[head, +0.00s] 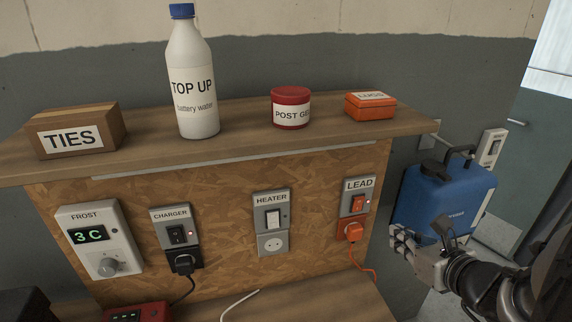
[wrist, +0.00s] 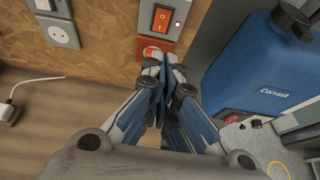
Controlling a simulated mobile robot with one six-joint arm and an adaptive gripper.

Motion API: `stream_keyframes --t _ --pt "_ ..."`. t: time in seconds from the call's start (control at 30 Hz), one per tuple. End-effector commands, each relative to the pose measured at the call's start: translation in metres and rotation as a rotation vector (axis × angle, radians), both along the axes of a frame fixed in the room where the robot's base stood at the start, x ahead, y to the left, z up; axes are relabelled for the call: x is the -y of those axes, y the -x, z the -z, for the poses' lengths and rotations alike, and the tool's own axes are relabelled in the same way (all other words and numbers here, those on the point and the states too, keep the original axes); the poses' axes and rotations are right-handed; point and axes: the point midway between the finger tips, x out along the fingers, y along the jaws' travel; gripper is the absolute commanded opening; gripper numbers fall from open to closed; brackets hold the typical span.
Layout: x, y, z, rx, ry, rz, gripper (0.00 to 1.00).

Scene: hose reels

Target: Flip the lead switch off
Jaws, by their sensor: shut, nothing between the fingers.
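A blue container (head: 443,196) stands close to the right of my gripper. The heater switch (head: 273,219), charger switch (head: 177,235) and frost unit (head: 98,238) are to the left on the board. A shelf (head: 235,131) overhangs above, holding a bottle (head: 192,85), boxes and a red tub.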

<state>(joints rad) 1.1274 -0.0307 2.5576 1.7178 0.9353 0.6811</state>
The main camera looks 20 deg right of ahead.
Motion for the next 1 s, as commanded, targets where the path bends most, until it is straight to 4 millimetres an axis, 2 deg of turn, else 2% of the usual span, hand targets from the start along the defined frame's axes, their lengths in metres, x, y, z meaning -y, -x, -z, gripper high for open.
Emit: stream_keyframes --t 0.17,0.27,0.67,0.8,1.0 --pt "0.000 -0.007 0.002 0.001 -0.001 -0.005 0.00" --pt "-0.001 -0.019 0.007 -0.001 -0.003 -0.009 0.00" --pt "0.003 -0.094 0.046 -0.001 0.002 -0.008 0.00" --pt "0.005 -0.115 0.040 0.001 0.003 -0.007 0.00" --pt "0.006 -0.129 0.037 0.000 0.003 -0.005 0.00"
